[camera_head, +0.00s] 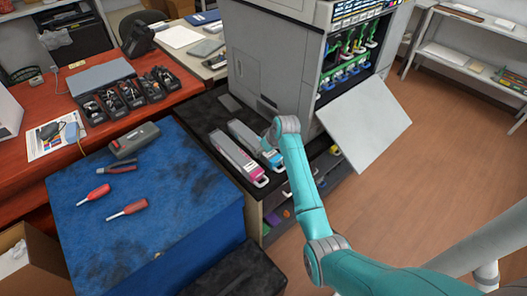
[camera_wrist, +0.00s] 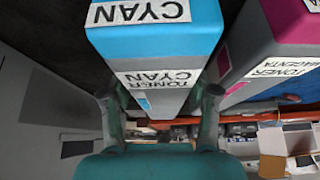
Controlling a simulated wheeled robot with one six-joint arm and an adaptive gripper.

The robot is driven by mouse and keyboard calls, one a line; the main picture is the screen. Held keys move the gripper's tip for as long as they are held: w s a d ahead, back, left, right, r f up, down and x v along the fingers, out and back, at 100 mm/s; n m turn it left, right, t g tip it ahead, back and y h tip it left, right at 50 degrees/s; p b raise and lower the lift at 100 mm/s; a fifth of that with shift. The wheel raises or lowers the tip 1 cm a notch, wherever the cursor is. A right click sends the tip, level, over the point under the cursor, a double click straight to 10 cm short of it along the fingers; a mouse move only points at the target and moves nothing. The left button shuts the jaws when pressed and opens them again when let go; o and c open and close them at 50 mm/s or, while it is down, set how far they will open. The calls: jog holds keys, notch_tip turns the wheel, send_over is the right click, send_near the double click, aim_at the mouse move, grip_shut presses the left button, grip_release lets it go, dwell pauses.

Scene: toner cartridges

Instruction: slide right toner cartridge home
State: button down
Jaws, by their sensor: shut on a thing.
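The cyan toner cartridge (camera_head: 243,135) lies on the dark bench top, right of the magenta cartridge (camera_head: 235,158). In the wrist view the cyan cartridge (camera_wrist: 155,45) fills the upper middle, with its CYAN labels upside down. My gripper (camera_wrist: 161,100) has one finger on each side of it and is shut on it.
The printer's pale door panel (camera_head: 365,120) hangs open to the right of my arm. A blue-topped chest (camera_head: 150,205) with two red screwdrivers stands at left. A red desk (camera_head: 60,110) holds a black organizer. The wooden floor (camera_head: 400,190) at right is clear.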

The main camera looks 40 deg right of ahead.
jog(key=shift+r, duration=3.15)
